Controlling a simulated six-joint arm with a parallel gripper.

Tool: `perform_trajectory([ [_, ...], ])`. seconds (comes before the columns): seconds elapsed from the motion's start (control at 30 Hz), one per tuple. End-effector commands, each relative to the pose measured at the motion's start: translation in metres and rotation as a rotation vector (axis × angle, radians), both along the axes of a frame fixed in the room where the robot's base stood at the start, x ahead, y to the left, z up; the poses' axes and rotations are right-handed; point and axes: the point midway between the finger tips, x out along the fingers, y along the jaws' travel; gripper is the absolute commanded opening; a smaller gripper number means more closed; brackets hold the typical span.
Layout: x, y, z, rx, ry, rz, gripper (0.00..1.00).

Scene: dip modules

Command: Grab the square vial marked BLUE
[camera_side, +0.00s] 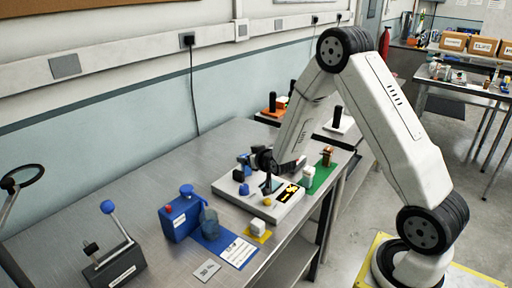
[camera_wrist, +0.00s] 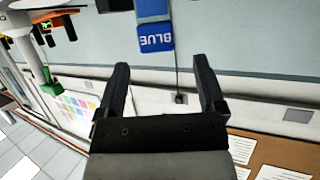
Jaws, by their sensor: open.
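The square blue vial (camera_wrist: 153,10) is at the top centre of the wrist view. Its blue label (camera_wrist: 155,38) reads BLUE, upside down in this picture. My gripper (camera_wrist: 162,72) is open, its two dark fingers apart with nothing between them. The vial lies ahead of the fingertips, roughly in line with the gap, and looks clear of both fingers. In the side view my gripper is low over the white module platform (camera_side: 228,191), partly hidden by my wrist. Small blue parts show there, but I cannot tell which is the vial.
A blue box (camera_side: 178,223) with a red button and a blue knob stands left of the platform. A lever module (camera_side: 112,265) is at the front left. A white block (camera_side: 258,226) sits on a yellow pad. A green mat (camera_side: 322,177) is at right. Bare metal table (camera_side: 100,212) lies at left.

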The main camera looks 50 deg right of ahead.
Motion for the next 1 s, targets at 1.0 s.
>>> perform_trajectory([
  [1.0,0.044,-0.020,-0.019,0.000,0.001,0.000,0.88],
])
